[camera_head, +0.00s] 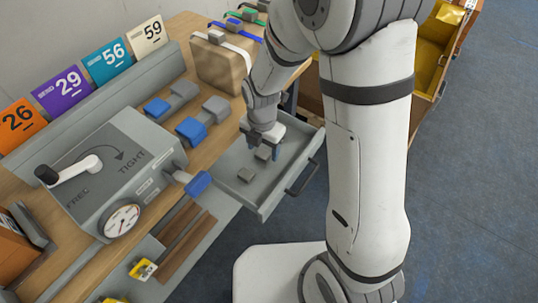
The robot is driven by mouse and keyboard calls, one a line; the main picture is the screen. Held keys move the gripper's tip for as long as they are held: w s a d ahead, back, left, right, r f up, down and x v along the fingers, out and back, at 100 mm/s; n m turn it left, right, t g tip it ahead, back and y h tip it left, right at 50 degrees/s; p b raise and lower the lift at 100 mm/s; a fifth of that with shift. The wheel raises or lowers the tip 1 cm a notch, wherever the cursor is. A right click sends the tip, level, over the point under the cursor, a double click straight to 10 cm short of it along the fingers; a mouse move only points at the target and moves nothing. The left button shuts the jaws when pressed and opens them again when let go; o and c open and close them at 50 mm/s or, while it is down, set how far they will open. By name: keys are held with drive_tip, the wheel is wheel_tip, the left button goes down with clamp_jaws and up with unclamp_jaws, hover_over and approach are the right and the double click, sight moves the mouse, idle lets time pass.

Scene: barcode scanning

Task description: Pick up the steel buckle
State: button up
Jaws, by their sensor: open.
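Two small grey metal-looking pieces lie in an open grey drawer (262,203); they look like steel buckles. One grey piece (246,175) lies in the clear, nearer the front left of the drawer. The other grey piece (263,153) is under my gripper (264,149). The fingers and wrist partly hide the drawer's back part.
A grey machine (118,165) with a crank and dial stands left on the wooden bench. Blue-and-grey blocks (190,130) lie behind the drawer. Numbered cards (63,90) line the back. The drawer handle (302,178) sticks out at right. A yellow-lined bin (433,50) stands upper right.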

drive_tip(key=shift+f, duration=0.85)
drive_tip(key=shift+c, duration=0.2)
drive_tip(key=c, duration=1)
